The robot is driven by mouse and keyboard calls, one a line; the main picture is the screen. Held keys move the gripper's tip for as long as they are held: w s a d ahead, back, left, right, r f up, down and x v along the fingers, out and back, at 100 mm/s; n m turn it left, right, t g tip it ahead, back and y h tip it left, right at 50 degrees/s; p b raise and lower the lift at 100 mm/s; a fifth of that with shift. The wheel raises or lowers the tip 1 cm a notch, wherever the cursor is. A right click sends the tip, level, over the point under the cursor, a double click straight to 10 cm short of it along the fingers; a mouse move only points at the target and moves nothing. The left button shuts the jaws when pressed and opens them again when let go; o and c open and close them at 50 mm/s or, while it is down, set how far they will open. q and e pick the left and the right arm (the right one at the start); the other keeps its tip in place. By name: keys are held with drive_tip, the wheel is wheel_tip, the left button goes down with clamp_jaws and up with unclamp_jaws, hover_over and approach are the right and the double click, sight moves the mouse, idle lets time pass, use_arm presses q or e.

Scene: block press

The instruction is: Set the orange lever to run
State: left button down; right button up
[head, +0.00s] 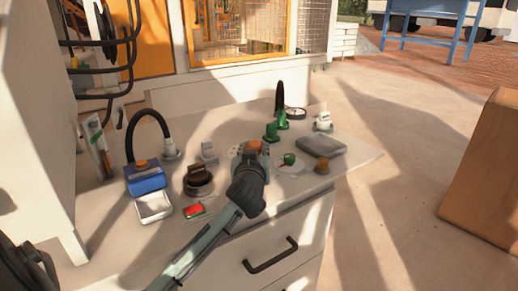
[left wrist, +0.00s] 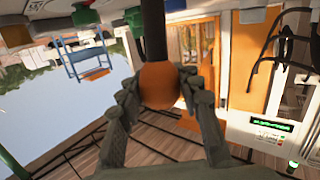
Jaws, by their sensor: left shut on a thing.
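The orange lever shows in the left wrist view as a round orange knob (left wrist: 159,84) on a black stem (left wrist: 153,32). The knob sits between the two fingers of my left gripper (left wrist: 160,92), with the pads against its sides. In the head view the orange knob (head: 254,146) shows at the tip of my left gripper (head: 255,157), over the middle of the counter. The gripper is shut on the knob. The gripper and wrist hide the lever's base and most of its markings. My right gripper is in neither view.
The white counter (head: 110,225) holds several small items close around the gripper: a blue box (head: 148,182), a brown round pot (head: 199,186), a green knob (head: 289,159), a grey slab (head: 322,146) and green-based parts (head: 271,132). A drawer handle (head: 270,255) juts out below the front edge.

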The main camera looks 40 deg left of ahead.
use_arm(q)
drive_tip(key=shift+w+a+f, duration=0.2)
drive_tip(key=shift+w+a, duration=0.2)
drive_tip(key=shift+a, duration=0.7)
drive_tip(key=shift+w+a+f, duration=0.2)
drive_tip(key=shift+w+a, duration=0.2)
drive_tip(key=shift+a, duration=0.65)
drive_tip(key=shift+w+a+f, duration=0.2)
drive_tip(key=shift+w+a, duration=0.2)
drive_tip(key=shift+a, duration=0.7)
drive_tip(key=c, duration=1)
unclamp_jaws()
drive_tip(key=shift+s+a, duration=0.1)
drive_tip(key=shift+s, duration=0.05)
drive_tip(key=shift+d, duration=0.25)
